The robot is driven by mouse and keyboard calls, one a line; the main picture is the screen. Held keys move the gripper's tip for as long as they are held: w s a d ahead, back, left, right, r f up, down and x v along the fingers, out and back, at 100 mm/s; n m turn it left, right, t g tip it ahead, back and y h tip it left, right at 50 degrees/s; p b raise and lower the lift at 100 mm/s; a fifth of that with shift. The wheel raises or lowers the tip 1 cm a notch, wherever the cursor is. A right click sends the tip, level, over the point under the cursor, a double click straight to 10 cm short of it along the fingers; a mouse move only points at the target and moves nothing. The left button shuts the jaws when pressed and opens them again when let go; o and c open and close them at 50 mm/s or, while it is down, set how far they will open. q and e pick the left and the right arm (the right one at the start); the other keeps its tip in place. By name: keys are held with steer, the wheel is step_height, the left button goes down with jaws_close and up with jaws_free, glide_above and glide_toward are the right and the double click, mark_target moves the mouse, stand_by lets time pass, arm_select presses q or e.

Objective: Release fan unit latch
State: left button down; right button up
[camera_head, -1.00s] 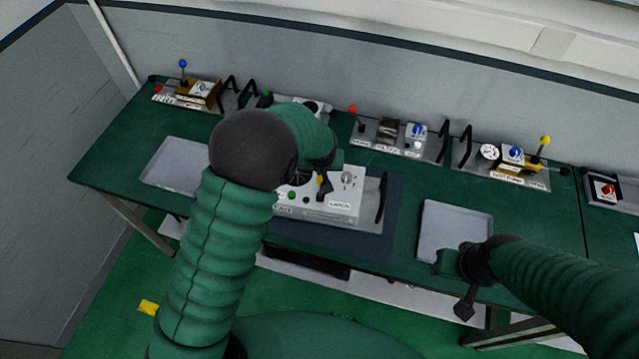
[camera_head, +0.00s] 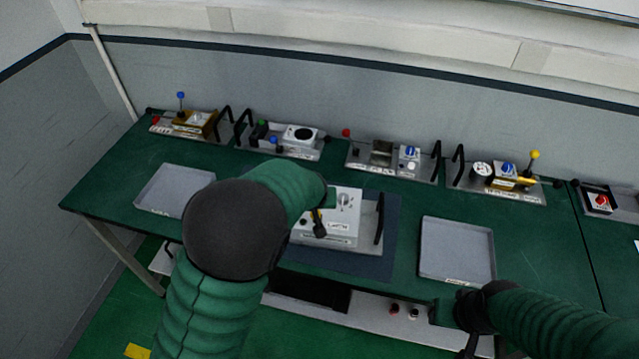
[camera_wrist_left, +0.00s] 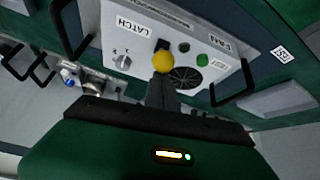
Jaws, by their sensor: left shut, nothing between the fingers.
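The fan unit (camera_head: 341,222) is a white panel on a grey plate with black handles, in the middle of the bench. A yellow ball knob (camera_wrist_left: 162,61) shows just beyond my left fingertips. My left gripper (camera_head: 319,229) is shut and empty over the panel; I cannot tell if it touches the knob. My right gripper (camera_head: 470,345) is low at the right, partly cut off.
The fan unit sits on a dark mat (camera_head: 378,265). A grey tray (camera_head: 456,250) lies to its right and another (camera_head: 172,190) to its left. Several other device modules, such as one with a yellow-topped lever (camera_head: 534,155), line the back of the bench.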

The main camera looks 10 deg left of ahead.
arm_select(q)
steer(key=shift+w+d+f, duration=0.1)
steer(key=shift+w+f, duration=0.05)
steer(key=shift+f, duration=0.05)
